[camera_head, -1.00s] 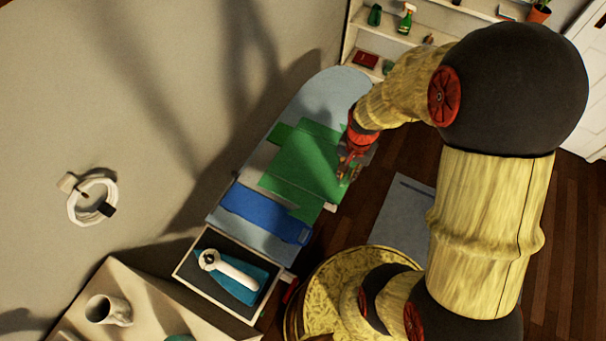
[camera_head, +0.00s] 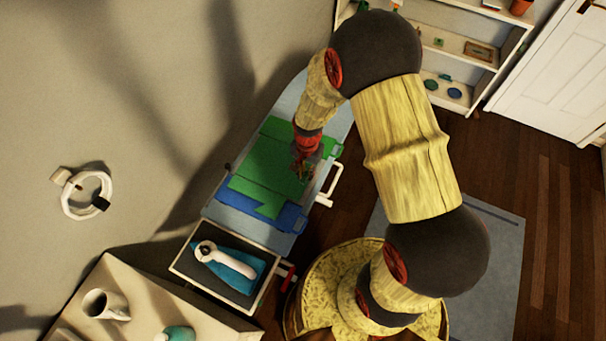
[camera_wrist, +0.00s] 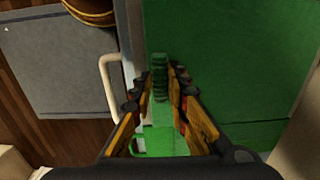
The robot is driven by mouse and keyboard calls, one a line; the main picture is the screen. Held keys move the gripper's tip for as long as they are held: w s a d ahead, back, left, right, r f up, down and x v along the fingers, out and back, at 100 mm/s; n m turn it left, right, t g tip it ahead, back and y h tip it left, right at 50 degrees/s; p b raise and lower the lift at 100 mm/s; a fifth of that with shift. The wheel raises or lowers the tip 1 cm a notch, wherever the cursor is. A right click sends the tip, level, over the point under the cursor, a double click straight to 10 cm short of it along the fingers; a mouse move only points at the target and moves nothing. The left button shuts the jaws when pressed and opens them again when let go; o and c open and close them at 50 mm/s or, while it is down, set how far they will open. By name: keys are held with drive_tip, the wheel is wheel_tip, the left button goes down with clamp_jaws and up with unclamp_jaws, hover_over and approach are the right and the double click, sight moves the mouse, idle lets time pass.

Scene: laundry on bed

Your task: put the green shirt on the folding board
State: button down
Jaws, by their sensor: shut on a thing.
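The green shirt (camera_head: 262,168) lies flat on the light-blue padded board top, its lower part overlapping a blue flat piece (camera_head: 236,197). A green tab with a handle-like cut-out (camera_head: 335,150) shows at the right edge, and a similar bright green one in the wrist view (camera_wrist: 160,141). I cannot tell clearly where shirt and folding board meet. My gripper (camera_head: 302,171) is low over the right side of the green area. In the wrist view my gripper (camera_wrist: 164,84) is shut on a narrow green fold, beside a broad flat green surface.
A white bar handle (camera_head: 330,187) sticks out at the board's right side. A tray (camera_head: 184,272) with a white tool (camera_head: 226,261) stands below it. A side table (camera_head: 140,300) with a mug (camera_head: 104,304) is lower left. A shelf (camera_head: 468,48) and door (camera_head: 555,75) are upper right.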

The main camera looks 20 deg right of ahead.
drive_tip(key=c, duration=1.7)
unclamp_jaws()
drive_tip(key=shift+s, duration=0.1)
drive_tip(key=shift+c, duration=0.2)
drive_tip(key=s+r+n+t+p, duration=0.1)
drive_tip(key=s+r+n+t, duration=0.2)
drive_tip(key=r, duration=2.5)
drive_tip(key=s+d+r+n+t, duration=0.1)
drive_tip(key=s+r+n, duration=0.4)
drive_tip(key=s+r, duration=0.8)
drive_tip(key=shift+s+d+n+t, duration=0.15)
drive_tip(key=shift+n+t, duration=0.25)
drive_tip(key=shift+t, duration=0.5)
